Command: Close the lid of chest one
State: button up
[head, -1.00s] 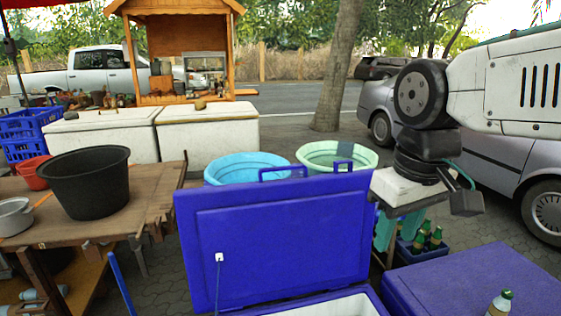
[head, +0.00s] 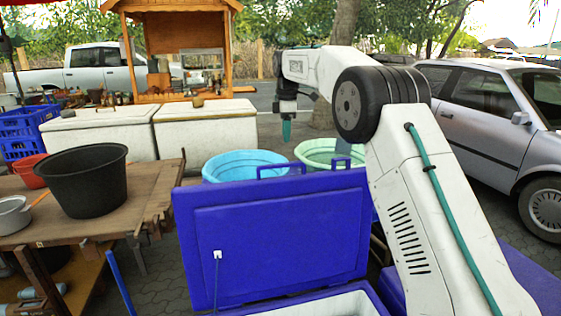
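A blue chest with a pale inside (head: 338,304) stands at the bottom centre, only its top rim and part of its inside in view. Its blue lid (head: 285,240) is open and stands up at the back, inner face towards me, with a cord at its lower left. No label shows which chest is chest one. My gripper (head: 286,131) hangs downward above and behind the lid's top edge, apart from it. One teal fingertip shows clearly; whether the fingers are open or shut is unclear.
Another blue chest (head: 535,275), shut, is at right, mostly behind my arm. A wooden table (head: 150,205) with a black tub (head: 85,180) stands at left. Blue (head: 240,165) and green (head: 318,150) basins are behind the lid. White chests (head: 205,130) stand farther back.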

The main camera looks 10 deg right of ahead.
jog(key=w+f, duration=0.1)
jog(key=w+f+n, duration=0.1)
jog(key=w+f, duration=0.1)
jog(key=w+f+n, duration=0.1)
jog(key=f, duration=0.1)
jog(key=shift+w+a, duration=0.3)
jog(key=shift+a, duration=0.05)
jog(key=f, duration=0.7)
jog(key=shift+w+f, duration=0.25)
grip_shut()
